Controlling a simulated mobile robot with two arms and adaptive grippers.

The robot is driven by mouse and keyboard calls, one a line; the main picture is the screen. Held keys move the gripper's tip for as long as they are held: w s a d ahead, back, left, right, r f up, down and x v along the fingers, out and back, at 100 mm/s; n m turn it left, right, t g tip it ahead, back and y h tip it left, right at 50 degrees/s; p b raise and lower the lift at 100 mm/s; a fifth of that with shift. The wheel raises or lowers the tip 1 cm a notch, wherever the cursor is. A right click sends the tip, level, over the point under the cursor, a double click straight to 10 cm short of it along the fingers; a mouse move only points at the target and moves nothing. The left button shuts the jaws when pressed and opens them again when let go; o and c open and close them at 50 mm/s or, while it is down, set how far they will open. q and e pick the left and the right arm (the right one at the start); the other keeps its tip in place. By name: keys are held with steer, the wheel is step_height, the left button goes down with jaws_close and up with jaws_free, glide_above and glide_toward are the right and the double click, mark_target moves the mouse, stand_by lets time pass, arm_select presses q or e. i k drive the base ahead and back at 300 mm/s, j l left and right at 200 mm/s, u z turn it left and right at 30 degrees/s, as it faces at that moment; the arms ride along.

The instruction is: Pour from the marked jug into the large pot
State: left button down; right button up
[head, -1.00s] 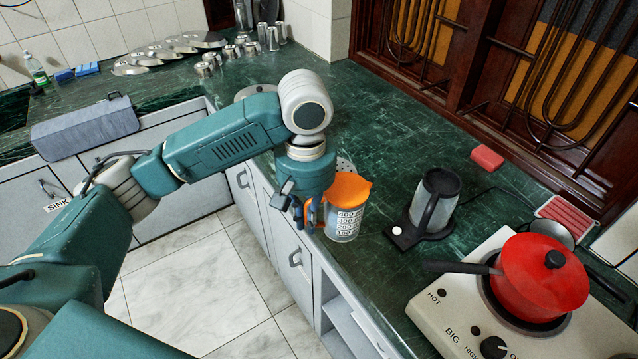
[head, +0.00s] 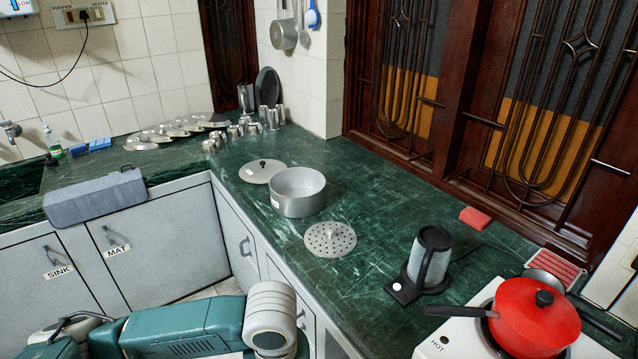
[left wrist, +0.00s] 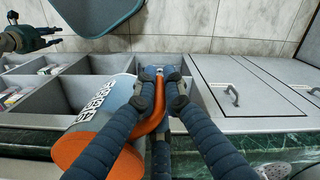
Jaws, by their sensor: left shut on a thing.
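The marked jug (left wrist: 90,97), clear with printed measuring marks, shows in the left wrist view with an orange lid and handle. My left gripper (left wrist: 163,75) is shut on the orange handle. The jug appears tilted in that view, beside the cabinet fronts and the counter edge. In the head view the jug and left gripper are out of sight; only my arm shows at the bottom. A large open silver pot (head: 298,194) stands on the green counter, uncovered. My right gripper (left wrist: 58,37) shows empty, fingers apart, at the wrist view's upper left.
A flat lid (head: 262,172) lies behind the silver pot and a perforated lid (head: 330,239) lies in front. A kettle (head: 428,258) stands on its base further right. A red lidded pot (head: 536,318) sits on the stove. The counter (head: 385,175) right of the silver pot is clear.

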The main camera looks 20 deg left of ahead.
mark_target(296, 193)
steer(key=i+j+z, duration=0.15)
steer(key=j+z, duration=0.4)
steer(key=j, duration=0.3)
steer(key=i+j+z, duration=0.1)
steer(key=j+z, duration=0.2)
steer(key=j, duration=0.15)
steer(key=j+z, duration=0.15)
steer(key=j, duration=2.1)
